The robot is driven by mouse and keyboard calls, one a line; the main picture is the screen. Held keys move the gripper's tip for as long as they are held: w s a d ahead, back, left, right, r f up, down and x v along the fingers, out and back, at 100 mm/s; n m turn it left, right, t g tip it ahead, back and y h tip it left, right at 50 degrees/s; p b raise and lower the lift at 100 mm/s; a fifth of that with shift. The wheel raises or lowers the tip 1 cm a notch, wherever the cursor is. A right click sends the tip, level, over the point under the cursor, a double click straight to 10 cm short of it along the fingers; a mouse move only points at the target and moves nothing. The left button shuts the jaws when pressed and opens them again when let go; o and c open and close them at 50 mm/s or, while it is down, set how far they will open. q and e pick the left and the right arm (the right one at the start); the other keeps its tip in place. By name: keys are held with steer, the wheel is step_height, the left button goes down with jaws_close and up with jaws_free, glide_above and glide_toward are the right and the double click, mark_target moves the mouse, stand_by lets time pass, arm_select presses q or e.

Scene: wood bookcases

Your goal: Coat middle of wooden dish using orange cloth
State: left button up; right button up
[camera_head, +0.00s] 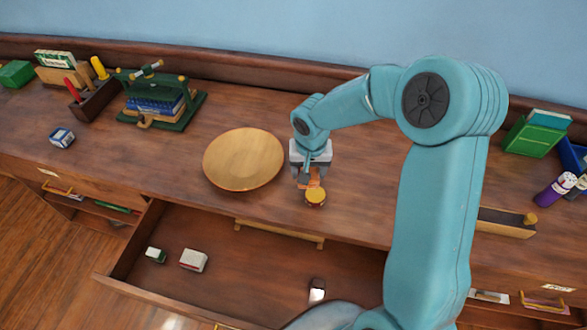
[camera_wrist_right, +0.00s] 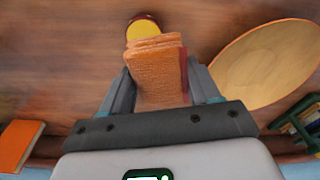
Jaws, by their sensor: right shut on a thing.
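A round, shallow wooden dish (camera_head: 244,159) lies on the wooden top, left of my right gripper; it also shows in the right wrist view (camera_wrist_right: 268,62). My right gripper (camera_head: 309,178) is shut on the folded orange cloth (camera_wrist_right: 157,72), which sticks out past the fingertips. The cloth shows only as a small orange patch (camera_head: 313,182) in the head view. My left gripper is not in view.
An open drawer (camera_head: 225,275) below the front edge holds small boxes. A green press with books (camera_head: 160,100) stands left of the dish, near a small blue box (camera_head: 62,138). A green box (camera_head: 534,135) and a purple bottle (camera_head: 556,189) are at the right.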

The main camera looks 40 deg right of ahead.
mark_target(316, 194)
steer(key=shift+s+d+f+m, duration=0.3)
steer(key=shift+s+d, duration=0.35)
steer(key=shift+d, duration=0.05)
steer(key=shift+s+d+f, duration=0.15)
steer(key=shift+d+f, duration=0.15)
steer(key=shift+d, duration=0.05)
steer(key=shift+a+f+b, duration=0.15)
steer(key=shift+f+b, duration=0.7)
steer(key=shift+f, duration=0.05)
step_height(316, 194, down, 3)
steer(key=shift+b, duration=0.9)
steer(key=shift+f, duration=0.4)
steer(key=shift+f+b, duration=0.55)
steer(key=shift+b, duration=0.3)
steer(key=shift+f+b, duration=0.15)
steer(key=shift+b, duration=0.25)
